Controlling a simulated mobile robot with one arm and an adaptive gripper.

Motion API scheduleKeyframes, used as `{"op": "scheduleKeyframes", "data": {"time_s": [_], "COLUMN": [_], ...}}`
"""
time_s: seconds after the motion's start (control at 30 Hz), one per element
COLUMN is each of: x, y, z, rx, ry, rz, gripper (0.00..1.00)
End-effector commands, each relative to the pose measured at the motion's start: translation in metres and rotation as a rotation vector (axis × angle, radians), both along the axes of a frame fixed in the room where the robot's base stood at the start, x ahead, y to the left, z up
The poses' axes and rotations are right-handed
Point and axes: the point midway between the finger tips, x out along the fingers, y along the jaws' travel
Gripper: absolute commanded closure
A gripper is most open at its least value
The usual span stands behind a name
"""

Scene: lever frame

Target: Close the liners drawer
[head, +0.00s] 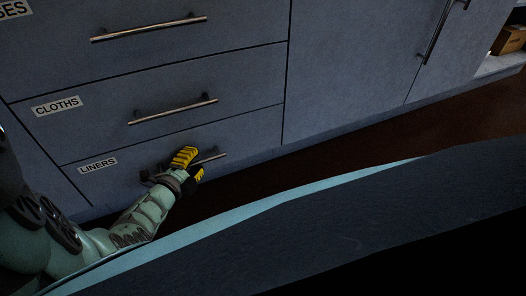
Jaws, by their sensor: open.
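The liners drawer (119,181) is the lowest of the labelled drawers, at the lower left of the head view. Its white label reads LINERS (97,165). Its front looks about level with the cabinet face around it; a small gap cannot be ruled out. My gripper (190,163), with yellow finger pads, is open at the drawer's metal bar handle (212,158) and hides the handle's middle. Whether the fingers touch the handle or the drawer front cannot be told.
The cloths drawer (85,121) is above, with its own bar handle (172,112). A higher drawer with a handle (148,29) also looks shut. A tall cabinet door (350,60) is to the right. Dark floor (330,165) lies in front. A cardboard box (510,39) sits at far right.

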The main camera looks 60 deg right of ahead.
Motion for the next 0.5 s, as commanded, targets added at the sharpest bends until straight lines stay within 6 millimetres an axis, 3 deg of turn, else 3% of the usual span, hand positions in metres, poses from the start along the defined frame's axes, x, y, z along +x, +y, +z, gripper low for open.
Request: {"op": "scheduleKeyframes", "data": {"time_s": [0.27,0.5], "x": [0.0,-0.003], "y": [0.002,0.017], "z": [0.0,0.002], "rx": [0.0,-0.001], "ry": [0.0,-0.004], "rz": [0.003,0.003], "gripper": [0.59,0.59]}}
